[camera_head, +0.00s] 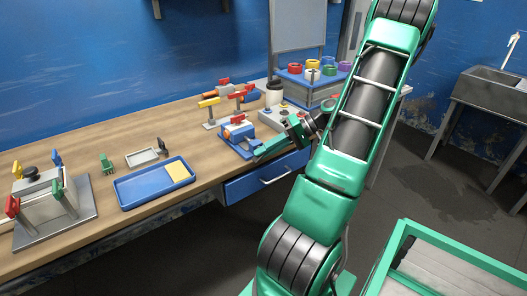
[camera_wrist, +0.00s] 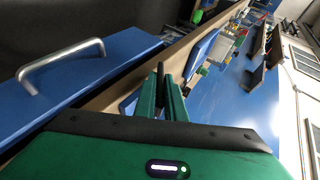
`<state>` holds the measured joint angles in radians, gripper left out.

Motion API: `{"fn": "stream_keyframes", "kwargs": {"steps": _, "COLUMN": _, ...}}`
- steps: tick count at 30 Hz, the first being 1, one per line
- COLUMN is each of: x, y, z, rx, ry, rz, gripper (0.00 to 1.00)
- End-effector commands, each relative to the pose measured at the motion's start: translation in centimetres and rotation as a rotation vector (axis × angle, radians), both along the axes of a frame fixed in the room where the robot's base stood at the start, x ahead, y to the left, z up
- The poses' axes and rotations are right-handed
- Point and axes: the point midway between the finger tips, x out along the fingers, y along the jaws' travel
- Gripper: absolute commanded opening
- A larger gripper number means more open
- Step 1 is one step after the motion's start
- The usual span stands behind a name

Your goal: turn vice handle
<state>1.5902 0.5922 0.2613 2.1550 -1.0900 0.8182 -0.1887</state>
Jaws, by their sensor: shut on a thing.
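The small blue vice (camera_head: 236,143) stands at the front edge of the wooden bench, with an orange-red piece at its top. My green gripper (camera_head: 259,153) reaches to the vice's right front side from the right. In the wrist view the two green fingers of my gripper (camera_wrist: 161,88) are close together, shut on a thin dark rod, the vice handle (camera_wrist: 160,72), which sticks out past the fingertips. A blue part of the vice (camera_wrist: 128,106) shows just left of the fingers. The rest of the handle is hidden by the fingers.
A blue drawer with a metal handle (camera_head: 276,175) is under the bench below my gripper. A blue tray (camera_head: 145,192) with a yellow pad lies left. Valves on stands (camera_head: 208,108) and a grey box with a cup (camera_head: 281,117) stand close behind the vice.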

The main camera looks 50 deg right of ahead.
Motion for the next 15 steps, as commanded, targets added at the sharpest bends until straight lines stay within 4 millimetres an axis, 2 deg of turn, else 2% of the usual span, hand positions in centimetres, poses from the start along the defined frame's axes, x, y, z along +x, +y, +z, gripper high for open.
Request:
{"fn": "stream_keyframes", "kwargs": {"steps": 6, "x": -0.20, "y": -0.08, "z": -0.46, "rx": 0.127, "ry": -0.019, "rz": -0.004, "gripper": 0.00}}
{"fn": "stream_keyframes", "kwargs": {"steps": 15, "x": -0.25, "y": -0.12, "z": -0.44, "rx": 0.147, "ry": -0.021, "rz": -0.006, "gripper": 0.00}}
